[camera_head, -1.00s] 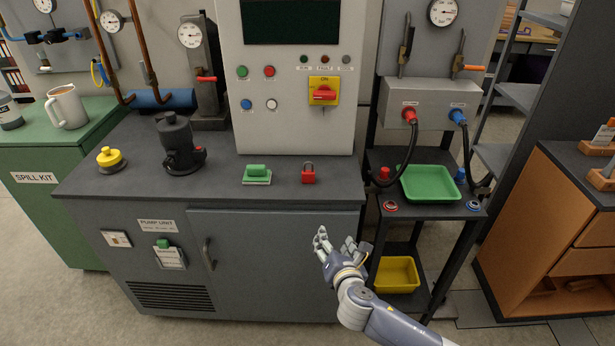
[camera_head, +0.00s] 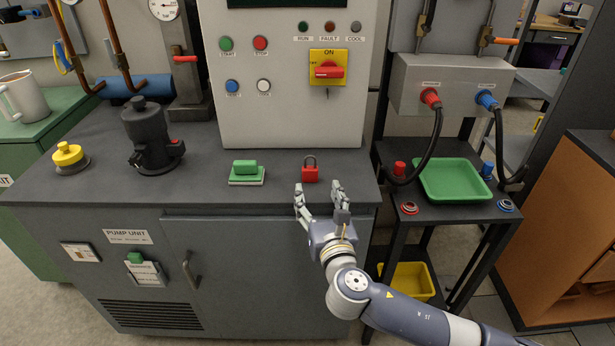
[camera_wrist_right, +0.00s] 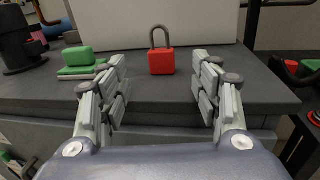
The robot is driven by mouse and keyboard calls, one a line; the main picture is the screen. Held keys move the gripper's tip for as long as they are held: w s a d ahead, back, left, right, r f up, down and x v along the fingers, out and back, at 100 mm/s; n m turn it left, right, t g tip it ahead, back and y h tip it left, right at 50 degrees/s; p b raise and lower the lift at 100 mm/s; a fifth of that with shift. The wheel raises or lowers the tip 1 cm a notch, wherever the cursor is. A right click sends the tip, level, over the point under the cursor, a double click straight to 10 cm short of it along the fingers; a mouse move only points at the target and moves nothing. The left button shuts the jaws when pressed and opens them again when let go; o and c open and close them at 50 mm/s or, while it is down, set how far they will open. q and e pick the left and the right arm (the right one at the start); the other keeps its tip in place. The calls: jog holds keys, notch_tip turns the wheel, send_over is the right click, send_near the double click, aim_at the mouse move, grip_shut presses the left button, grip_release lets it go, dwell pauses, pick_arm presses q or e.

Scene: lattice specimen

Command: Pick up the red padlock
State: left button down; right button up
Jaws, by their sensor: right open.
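The red padlock (camera_head: 310,174) stands upright with its grey shackle up, near the front edge of the dark grey pump unit top (camera_head: 210,187), below the control panel. It also shows in the right wrist view (camera_wrist_right: 161,62), centred between the fingers and beyond their tips. My right gripper (camera_head: 319,190) is open and empty at the front edge of the top, just short of the padlock, its fingers pointing at it. In the right wrist view the two fingers (camera_wrist_right: 160,80) are wide apart. My left gripper is not in view.
A green block on a pale base (camera_head: 246,173) lies left of the padlock. A black pump-like device (camera_head: 150,140) and a yellow knob (camera_head: 68,156) stand farther left. A control panel (camera_head: 290,110) rises behind. A stand with a green tray (camera_head: 453,180) and hoses is on the right.

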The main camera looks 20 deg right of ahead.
aim_at(311, 167)
jog(key=w, duration=0.3)
jog(key=w+d, duration=0.1)
jog(key=w, duration=0.6)
jog(key=shift+w+d+r+p, duration=0.2)
jog(key=shift+w+r+p, duration=0.1)
jog(key=shift+r, duration=0.1)
jog(key=shift+s, duration=0.1)
jog(key=c, duration=1.3)
